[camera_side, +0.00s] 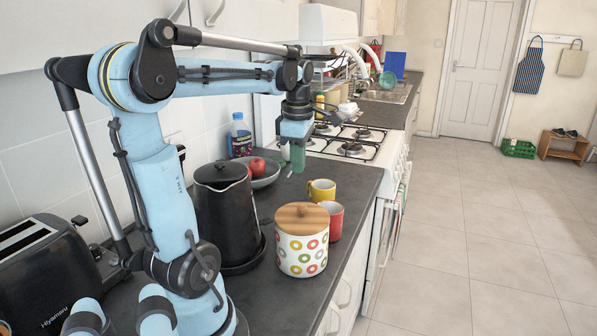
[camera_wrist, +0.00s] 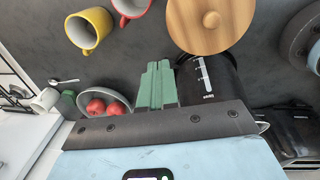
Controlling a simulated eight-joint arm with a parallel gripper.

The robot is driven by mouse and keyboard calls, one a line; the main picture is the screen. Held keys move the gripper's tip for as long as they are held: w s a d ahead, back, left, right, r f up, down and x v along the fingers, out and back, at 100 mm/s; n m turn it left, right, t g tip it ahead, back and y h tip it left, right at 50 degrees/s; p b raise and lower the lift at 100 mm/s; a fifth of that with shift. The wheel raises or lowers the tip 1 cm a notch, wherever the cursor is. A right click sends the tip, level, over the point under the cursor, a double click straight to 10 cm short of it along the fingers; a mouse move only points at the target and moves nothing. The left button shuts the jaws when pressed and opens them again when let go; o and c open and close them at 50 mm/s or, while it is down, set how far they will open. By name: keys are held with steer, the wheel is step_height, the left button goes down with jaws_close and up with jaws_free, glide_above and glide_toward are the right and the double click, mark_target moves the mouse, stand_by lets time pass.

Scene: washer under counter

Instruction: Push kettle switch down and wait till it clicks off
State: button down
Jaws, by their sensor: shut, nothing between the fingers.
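The black kettle (camera_side: 224,215) stands upright on its dark base on the counter, partly behind my arm in the side view. In the wrist view the kettle (camera_wrist: 208,80) shows a pale level gauge, just right of my fingertips. I cannot clearly make out its switch in either view. My gripper (camera_side: 297,157) has green fingers and is shut and empty. It is in the air, beyond the kettle and to its right in the side view. The fingers also show in the wrist view (camera_wrist: 157,85). They appear apart from the kettle.
A dotted canister (camera_side: 302,250) with a wooden lid, a red mug (camera_side: 333,222) and a yellow mug (camera_side: 321,190) stand right of the kettle. A fruit bowl (camera_side: 262,178) is behind it. A toaster (camera_side: 48,262) is at left. The gas hob (camera_side: 350,143) lies beyond.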

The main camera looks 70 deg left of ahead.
steer(key=s+a+f+n+g+h, duration=0.1)
steer(key=s+a+n+g, duration=0.1)
steer(key=s+a+n, duration=0.45)
steer(key=n, duration=0.3)
glide_toward(270, 219)
steer(key=shift+s+a+r+m, duration=0.25)
steer(key=shift+s+r, duration=0.1)
steer(key=shift+s+f, duration=0.15)
steer(key=shift+f, duration=1.6)
steer(key=shift+s+f, duration=0.2)
steer(key=shift+f, duration=1.5)
steer(key=shift+f, duration=0.9)
steer(key=shift+w+a+r, duration=0.1)
steer(key=shift+w+r, duration=0.2)
steer(key=shift+w, duration=0.5)
steer(key=shift+w+a+r, duration=0.1)
steer(key=shift+w+r, duration=0.2)
steer(key=shift+w, duration=0.45)
